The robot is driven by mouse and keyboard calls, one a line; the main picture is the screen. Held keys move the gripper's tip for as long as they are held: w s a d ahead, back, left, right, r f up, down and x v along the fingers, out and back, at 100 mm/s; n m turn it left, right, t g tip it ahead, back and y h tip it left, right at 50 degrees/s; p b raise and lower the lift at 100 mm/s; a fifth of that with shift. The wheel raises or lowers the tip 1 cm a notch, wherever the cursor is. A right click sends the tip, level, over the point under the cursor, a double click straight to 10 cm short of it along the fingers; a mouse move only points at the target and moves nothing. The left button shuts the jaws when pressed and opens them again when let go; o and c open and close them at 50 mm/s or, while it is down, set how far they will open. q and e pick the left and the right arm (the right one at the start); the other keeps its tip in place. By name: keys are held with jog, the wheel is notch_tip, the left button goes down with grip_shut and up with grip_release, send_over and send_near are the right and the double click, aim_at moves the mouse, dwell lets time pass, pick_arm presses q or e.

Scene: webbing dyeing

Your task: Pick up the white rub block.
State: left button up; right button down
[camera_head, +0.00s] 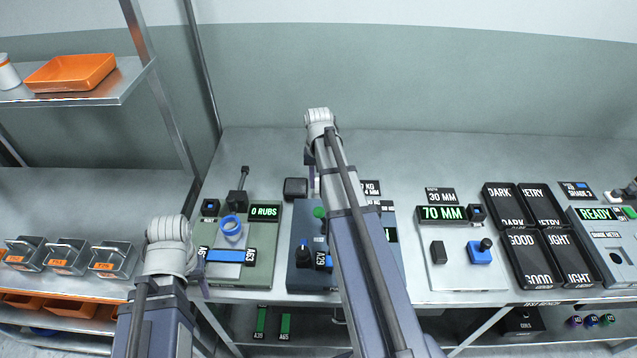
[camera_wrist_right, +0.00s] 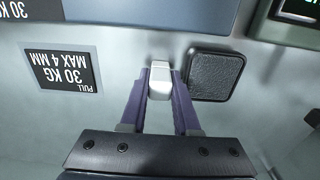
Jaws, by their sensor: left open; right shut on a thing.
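The white rub block (camera_wrist_right: 160,72) is a small white piece between the tips of my right gripper (camera_wrist_right: 161,92) in the right wrist view. The purple fingers are shut on it, and the bench surface lies behind it. In the head view my right gripper (camera_head: 314,180) points down behind the dark blue machine (camera_head: 301,214), mostly hidden by my own arm. I cannot tell whether the block touches the bench. My left gripper (camera_head: 170,250) is at the lower left by the bench's front edge, open. Its fingers are mostly hidden under the wrist.
A black square pad (camera_wrist_right: 215,74) sits close beside the block, also visible in the head view (camera_head: 296,188). The green machine (camera_head: 262,268) showing 0 RUBS stands left. A 70 MM machine (camera_head: 450,275) and black sorting trays (camera_head: 546,228) stand right.

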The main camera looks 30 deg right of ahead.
aim_at(318, 178)
pick_arm(q)
jog(key=shift+r, duration=0.15)
pick_arm(e)
jog(key=shift+r, duration=0.2)
notch_tip(318, 178, up, 10)
jog(key=p, duration=1)
jog(key=shift+f, duration=0.1)
pick_arm(q)
notch_tip(318, 178, up, 10)
jog(key=shift+a, duration=0.1)
pick_arm(e)
jog(key=shift+a+f, duration=0.1)
